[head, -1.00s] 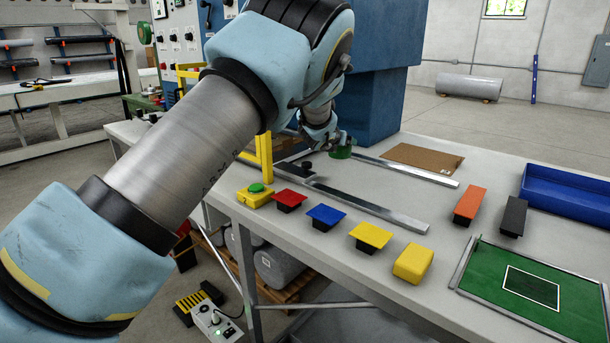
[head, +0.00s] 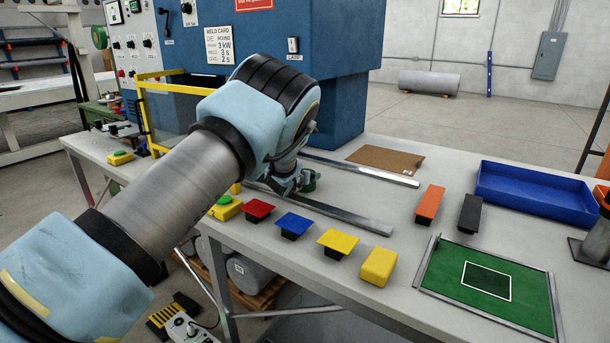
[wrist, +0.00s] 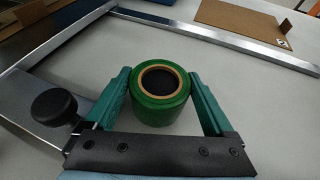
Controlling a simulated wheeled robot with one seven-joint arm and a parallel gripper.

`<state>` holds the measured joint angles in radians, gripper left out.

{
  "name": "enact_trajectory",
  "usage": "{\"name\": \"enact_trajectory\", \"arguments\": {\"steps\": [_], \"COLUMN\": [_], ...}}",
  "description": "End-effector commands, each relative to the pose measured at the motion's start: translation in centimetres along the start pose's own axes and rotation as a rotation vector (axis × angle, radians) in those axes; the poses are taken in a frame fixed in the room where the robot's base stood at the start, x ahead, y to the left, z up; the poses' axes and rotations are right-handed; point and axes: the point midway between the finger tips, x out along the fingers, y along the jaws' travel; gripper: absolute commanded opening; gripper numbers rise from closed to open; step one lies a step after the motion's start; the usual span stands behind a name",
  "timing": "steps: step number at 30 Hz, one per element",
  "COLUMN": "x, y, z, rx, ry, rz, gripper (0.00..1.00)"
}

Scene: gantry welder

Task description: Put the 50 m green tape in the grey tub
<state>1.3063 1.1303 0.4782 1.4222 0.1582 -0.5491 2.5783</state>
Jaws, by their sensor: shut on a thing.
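The green tape (wrist: 160,95) is a roll with a tan core ring and a dark hole. In the wrist view it stands upright between the two green fingers of my gripper (wrist: 160,97), which is shut on its sides. In the head view the tape (head: 310,181) shows small at the end of my gripper (head: 300,184), over the bench between two metal rails. I cannot tell whether it touches the bench top. No label can be read on the roll. I see no grey tub in these views.
Two metal rails (head: 350,215) (head: 370,171) flank the tape. Brown cardboard (head: 385,158) lies behind. A blue tray (head: 535,194), orange block (head: 430,202), dark block (head: 470,213) and green board (head: 450,265) are on the right. Coloured pieces line the front edge; a blue machine (head: 345,100) stands behind.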

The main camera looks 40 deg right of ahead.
Motion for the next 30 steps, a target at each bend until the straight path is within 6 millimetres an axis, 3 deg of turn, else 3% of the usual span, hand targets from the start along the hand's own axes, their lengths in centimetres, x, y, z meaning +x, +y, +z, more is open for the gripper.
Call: {"name": "enact_trajectory", "arguments": {"steps": [1, 2, 4, 17, 30], "x": [0.1, 0.1, 0.0, -0.8, -8.8], "y": [0.0, 0.0, 0.0, -0.1, -0.1], "z": [-0.2, -0.2, -0.1, 0.0, -0.1], "rx": [0.0, 0.0, 0.0, 0.001, 0.0], "ry": [-0.001, 0.0, 0.0, 0.0, -0.001], "rz": [0.0, 0.0, 0.0, -0.001, -0.001], "gripper": [0.13, 0.9, 0.98, 1.0, 1.0]}}
